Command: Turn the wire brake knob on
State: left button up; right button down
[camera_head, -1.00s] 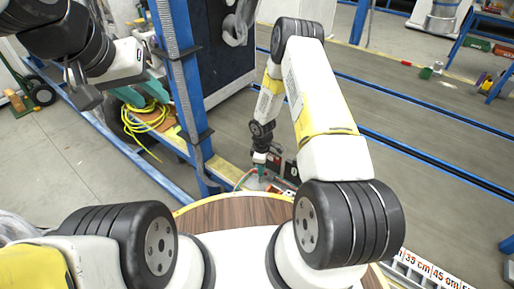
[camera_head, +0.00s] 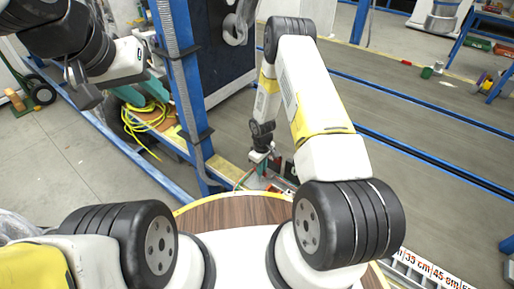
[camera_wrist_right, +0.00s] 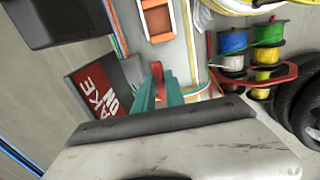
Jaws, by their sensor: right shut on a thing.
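The wire brake knob appears as a narrow red piece (camera_wrist_right: 158,72) in the right wrist view, between the teal fingers of my right gripper (camera_wrist_right: 158,92). The gripper is shut on it, and the fingers hide its lower part. Left of it is a dark panel with a red label (camera_wrist_right: 104,90) reading "...AKE ON". In the head view my right gripper (camera_head: 264,162) is low beside the workstation, small and partly hidden by its own wrist. My left gripper (camera_head: 152,74) is at upper left, away from the knob; its finger opening is not clear.
Coloured wire spools (camera_wrist_right: 266,55) and an orange-rimmed part (camera_wrist_right: 157,20) lie near the knob. A blue post (camera_head: 183,90) stands between my arms. Yellow cable (camera_head: 146,125) lies at left. The wooden round top (camera_head: 225,212) is clear.

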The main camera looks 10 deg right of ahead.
jog(key=shift+w+a, duration=0.1)
jog(key=shift+w, duration=0.05)
jog(key=c, duration=1.4)
grip_release()
notch_tip(320, 180, up, 8)
jog(key=shift+f, duration=0.1)
